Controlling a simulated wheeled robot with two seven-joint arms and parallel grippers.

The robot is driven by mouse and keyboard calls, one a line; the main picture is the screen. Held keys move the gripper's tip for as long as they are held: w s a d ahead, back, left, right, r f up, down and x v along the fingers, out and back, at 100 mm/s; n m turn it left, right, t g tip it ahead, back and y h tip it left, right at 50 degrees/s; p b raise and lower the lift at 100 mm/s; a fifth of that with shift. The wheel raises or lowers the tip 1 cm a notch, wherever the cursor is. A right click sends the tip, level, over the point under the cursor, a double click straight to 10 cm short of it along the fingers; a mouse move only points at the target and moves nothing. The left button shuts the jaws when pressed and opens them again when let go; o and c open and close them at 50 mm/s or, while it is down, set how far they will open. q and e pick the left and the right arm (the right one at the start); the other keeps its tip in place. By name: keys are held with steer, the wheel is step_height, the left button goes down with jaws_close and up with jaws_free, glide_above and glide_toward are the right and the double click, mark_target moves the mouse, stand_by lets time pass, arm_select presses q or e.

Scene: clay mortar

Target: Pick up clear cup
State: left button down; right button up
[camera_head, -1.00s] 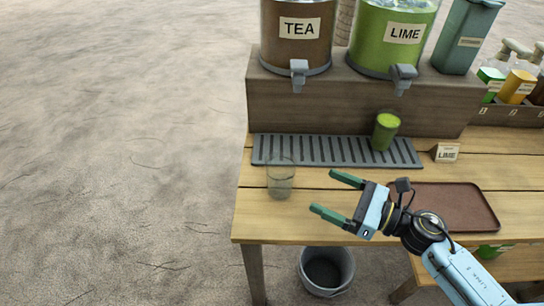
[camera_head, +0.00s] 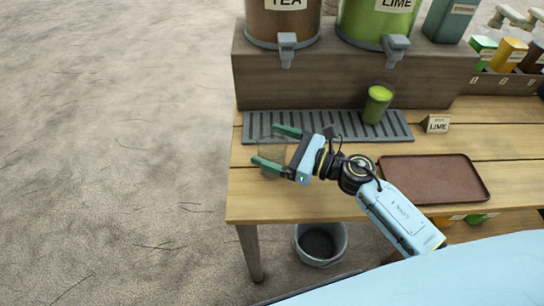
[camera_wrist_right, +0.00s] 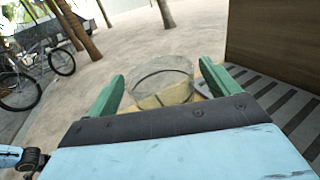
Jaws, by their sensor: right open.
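The clear cup (camera_head: 271,150) stands upright on the wooden table near its left edge, just in front of the drip tray. It is partly hidden by my right gripper (camera_head: 271,147) in the head view. The right gripper is open, with its green fingers on either side of the cup. In the right wrist view the cup (camera_wrist_right: 162,82) shows between the two fingers of the gripper (camera_wrist_right: 160,88). Whether the fingers touch it cannot be told. My left gripper is not in view.
A slotted drip tray (camera_head: 345,128) lies behind the cup, with a filled green cup (camera_head: 377,104) on it. Tea (camera_head: 283,22) and lime (camera_head: 380,22) dispensers stand behind. A brown tray (camera_head: 435,180) lies at the right. A bucket (camera_head: 321,243) stands under the table.

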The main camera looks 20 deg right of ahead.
steer(key=shift+x, duration=1.15)
steer(key=c, duration=1.3)
steer(key=shift+r, duration=0.15)
